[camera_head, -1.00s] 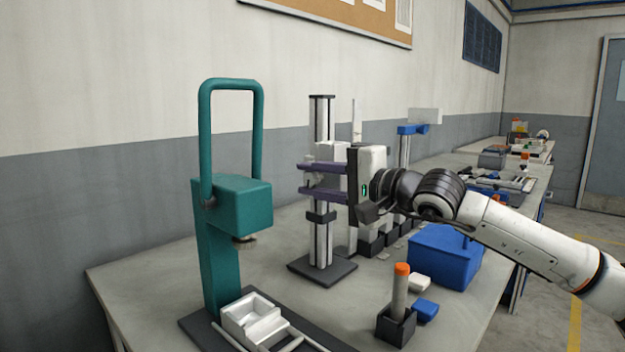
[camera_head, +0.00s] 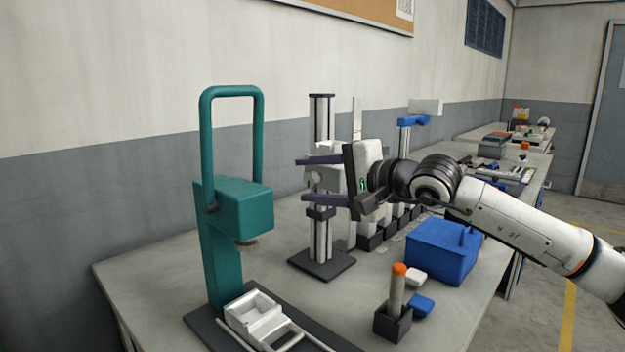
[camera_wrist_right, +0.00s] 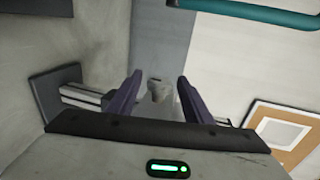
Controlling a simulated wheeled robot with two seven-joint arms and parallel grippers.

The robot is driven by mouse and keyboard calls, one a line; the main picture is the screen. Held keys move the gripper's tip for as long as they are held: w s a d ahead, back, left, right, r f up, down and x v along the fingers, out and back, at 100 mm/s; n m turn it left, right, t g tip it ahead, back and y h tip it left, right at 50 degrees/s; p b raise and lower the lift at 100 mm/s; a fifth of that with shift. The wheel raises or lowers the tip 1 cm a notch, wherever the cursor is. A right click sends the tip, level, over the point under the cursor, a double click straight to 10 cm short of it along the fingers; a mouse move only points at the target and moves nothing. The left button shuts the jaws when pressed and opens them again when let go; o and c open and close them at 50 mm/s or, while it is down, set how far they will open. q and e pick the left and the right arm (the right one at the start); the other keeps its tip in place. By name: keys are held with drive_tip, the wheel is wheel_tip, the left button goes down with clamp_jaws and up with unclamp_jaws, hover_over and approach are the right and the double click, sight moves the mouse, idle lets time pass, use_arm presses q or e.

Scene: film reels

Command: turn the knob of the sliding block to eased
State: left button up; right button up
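The sliding block (camera_head: 328,147) is pale and sits on the upright metal column (camera_head: 321,120), partly hidden behind my right gripper. Its small grey knob (camera_head: 314,178) faces left in the head view. The knob also shows in the wrist view (camera_wrist_right: 160,89). My right gripper (camera_head: 301,179) is open, with one purple finger above the knob and one below. In the wrist view the gripper (camera_wrist_right: 159,76) has the knob between its fingers, with a visible gap on each side. I cannot read any mark on the knob. My left gripper is out of view.
A teal press (camera_head: 238,210) with a tall loop handle stands at the left front. A black holder (camera_head: 393,321) with an orange-topped peg and a blue box (camera_head: 442,250) are at the right. Bare tabletop (camera_head: 285,272) lies between the press and the column.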

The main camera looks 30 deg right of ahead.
drive_tip(key=shift+s, duration=0.1)
drive_tip(key=b+v, duration=0.2)
drive_tip(key=v, duration=0.8)
drive_tip(key=shift+s, duration=0.1)
idle(0.4)
